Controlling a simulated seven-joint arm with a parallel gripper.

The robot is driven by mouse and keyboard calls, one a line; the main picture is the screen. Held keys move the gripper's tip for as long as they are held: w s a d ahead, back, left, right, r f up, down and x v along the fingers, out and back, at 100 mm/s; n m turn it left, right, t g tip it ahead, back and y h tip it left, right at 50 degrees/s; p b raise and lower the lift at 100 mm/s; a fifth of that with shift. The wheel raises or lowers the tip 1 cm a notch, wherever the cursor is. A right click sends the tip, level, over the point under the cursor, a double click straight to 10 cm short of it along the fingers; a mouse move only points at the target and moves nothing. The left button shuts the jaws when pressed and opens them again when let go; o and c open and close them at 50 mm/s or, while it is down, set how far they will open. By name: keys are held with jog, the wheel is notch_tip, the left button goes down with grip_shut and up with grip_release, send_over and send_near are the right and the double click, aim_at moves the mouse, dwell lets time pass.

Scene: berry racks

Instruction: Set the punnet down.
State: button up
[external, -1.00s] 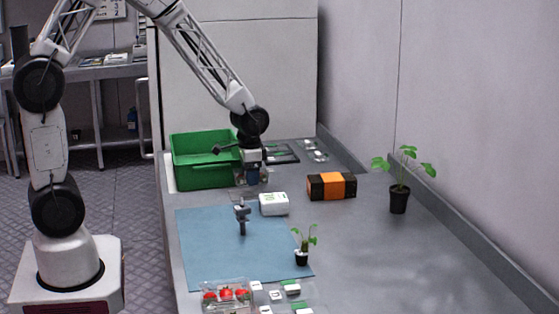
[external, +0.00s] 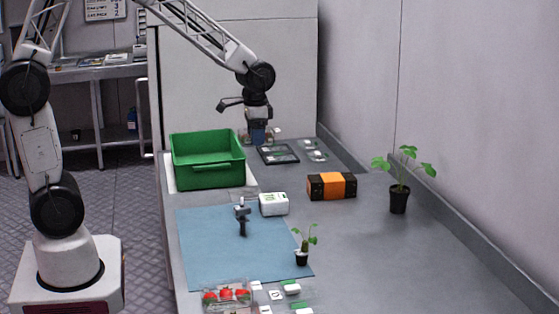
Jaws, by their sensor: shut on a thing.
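My gripper (external: 258,138) is at the far end of the bench, just right of the green crate, pointing down. It is shut on a clear punnet (external: 273,134), of which only small parts show on either side of the fingers. The punnet's contents are too small to make out. It appears near the left edge of a dark-framed tray (external: 279,146); I cannot tell whether it touches anything below. Another clear punnet with red berries (external: 227,295) sits at the front edge of the view.
The green crate (external: 208,176) stands left of the gripper. Small clear packs (external: 316,150) lie right of the tray. An orange-and-black box (external: 332,186), a white box (external: 273,204) and potted plants (external: 399,198) stand nearer.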

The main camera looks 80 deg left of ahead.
jog(key=w+d+m, duration=0.2)
jog(key=w+d, duration=0.2)
jog(key=d, duration=0.6)
jog(key=w+d+m, duration=0.2)
jog(key=w+d, duration=0.1)
jog(key=d, duration=0.6)
jog(key=w+d+m, duration=0.1)
jog(key=w+d, duration=0.3)
jog(key=d, duration=0.6)
jog(key=d+f+m, duration=0.1)
jog(key=d, duration=0.6)
jog(key=s+d+f+m, duration=0.1)
jog(key=d, duration=0.6)
jog(key=d+f+m, duration=0.1)
jog(key=d+f, duration=0.1)
jog(key=d, duration=0.5)
jog(key=shift+s+m, duration=0.3)
jog(key=shift+s, duration=0.05)
jog(key=shift+f, duration=0.6)
jog(key=shift+w+d, duration=0.1)
jog(key=w+d, duration=0.2)
jog(key=w, duration=0.2)
jog(key=w+d+f, duration=0.1)
jog(key=w+d, duration=0.2)
jog(key=w, duration=0.2)
jog(key=w+d, duration=0.2)
jog(key=w, duration=0.3)
jog(key=shift+d+f, duration=0.15)
jog(key=shift+f, duration=0.05)
jog(key=shift+f, duration=0.1)
